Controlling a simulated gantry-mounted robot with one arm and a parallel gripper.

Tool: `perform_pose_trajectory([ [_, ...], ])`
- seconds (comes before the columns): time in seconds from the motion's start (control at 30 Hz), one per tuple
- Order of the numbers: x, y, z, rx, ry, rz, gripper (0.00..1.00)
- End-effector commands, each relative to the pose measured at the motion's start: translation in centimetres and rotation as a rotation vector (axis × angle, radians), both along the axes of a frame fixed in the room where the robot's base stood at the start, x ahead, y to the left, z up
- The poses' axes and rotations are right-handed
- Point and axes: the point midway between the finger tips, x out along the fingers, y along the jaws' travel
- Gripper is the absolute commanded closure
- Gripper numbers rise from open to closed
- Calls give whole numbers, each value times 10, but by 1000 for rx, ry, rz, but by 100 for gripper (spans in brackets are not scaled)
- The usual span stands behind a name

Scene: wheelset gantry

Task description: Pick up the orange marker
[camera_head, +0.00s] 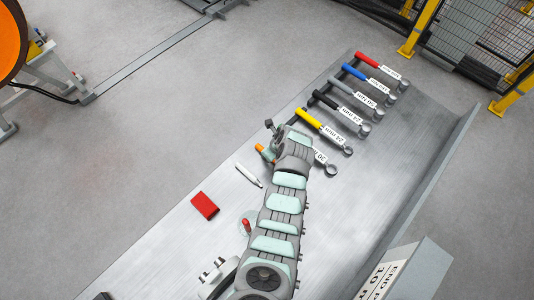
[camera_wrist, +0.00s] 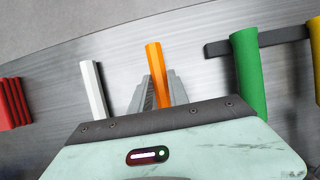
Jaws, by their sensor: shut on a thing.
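The orange marker (camera_wrist: 156,62) stands out from between the two grey fingers of my gripper (camera_wrist: 160,92) in the wrist view. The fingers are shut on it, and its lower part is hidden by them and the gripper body. In the head view the orange marker (camera_head: 260,147) shows as a small orange piece at the end of my arm, above the metal table (camera_head: 180,245). The picture does not make clear whether it touches the table.
A white marker (camera_head: 249,174) and a red block (camera_head: 205,205) lie to the left. Several wrenches with coloured handles, including a yellow one (camera_head: 308,119), lie in a row to the right. A green handle (camera_wrist: 248,75) stands close right of my gripper.

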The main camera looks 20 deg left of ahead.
Motion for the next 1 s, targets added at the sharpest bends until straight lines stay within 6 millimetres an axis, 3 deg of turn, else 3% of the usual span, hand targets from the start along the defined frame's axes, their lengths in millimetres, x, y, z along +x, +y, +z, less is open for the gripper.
perform_pose_trajectory([
  [0.13,0,0,0,0,0,0,100],
  [0.7,0,0,2,1,0,0,100],
  [1.0,1,0,27,1,-5,0,100],
])
